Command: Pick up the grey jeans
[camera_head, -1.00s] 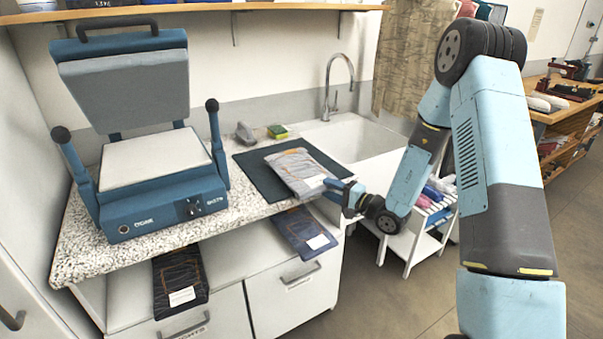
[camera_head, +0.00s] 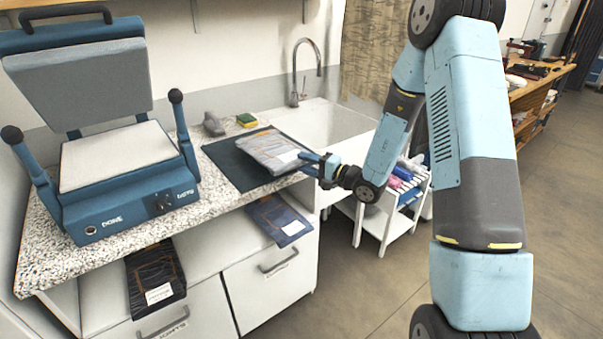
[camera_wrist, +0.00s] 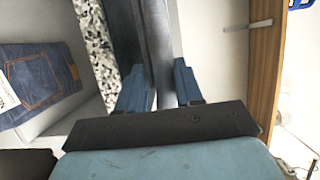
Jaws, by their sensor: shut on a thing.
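The grey jeans (camera_head: 270,150) are a folded grey bundle with a pale label, at the dark mat (camera_head: 232,166) on the speckled counter. Whether they rest on the mat or hang just above it is hard to tell. My gripper (camera_head: 313,162) is shut on their right edge, reaching in from the right. In the wrist view the grey jeans (camera_wrist: 156,45) are seen edge-on between the two blue fingers of my gripper (camera_wrist: 160,85).
Blue jeans (camera_head: 278,218) and black jeans (camera_head: 155,280) lie below the counter edge, over the drawers. A blue heat press (camera_head: 120,205) stands at left. A sink (camera_head: 325,128) is behind; a white cart (camera_head: 385,215) stands at right. Open floor lies further right.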

